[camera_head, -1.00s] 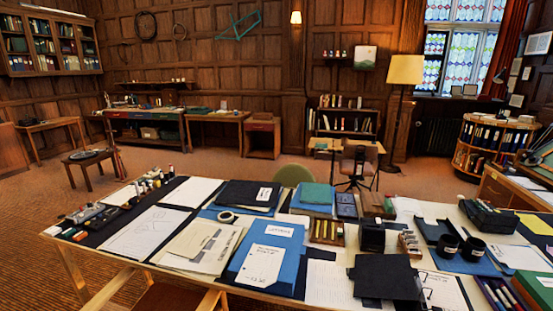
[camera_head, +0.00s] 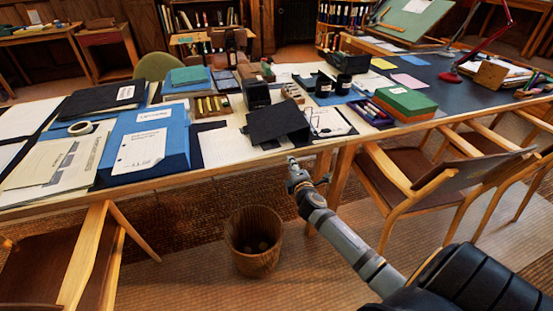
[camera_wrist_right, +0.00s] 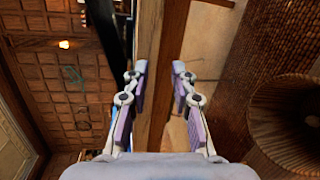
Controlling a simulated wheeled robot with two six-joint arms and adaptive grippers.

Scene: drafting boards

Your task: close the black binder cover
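The black binder lies open near the front edge of the table. Its black cover (camera_head: 277,122) is folded out to the left and looks tilted, with its near edge raised. White pages (camera_head: 328,121) and metal rings show on its right. My right gripper (camera_head: 292,163) is at the table's front edge, just below and in front of the cover, apart from it. In the right wrist view, my right gripper (camera_wrist_right: 160,82) has its fingers apart with nothing between them. A dark flat shape at the upper left there may be the cover. My left gripper is out of view.
The wooden table edge (camera_head: 240,163) runs close by my right gripper. A wooden bin (camera_head: 254,240) and a chair (camera_head: 420,170) stand in front.

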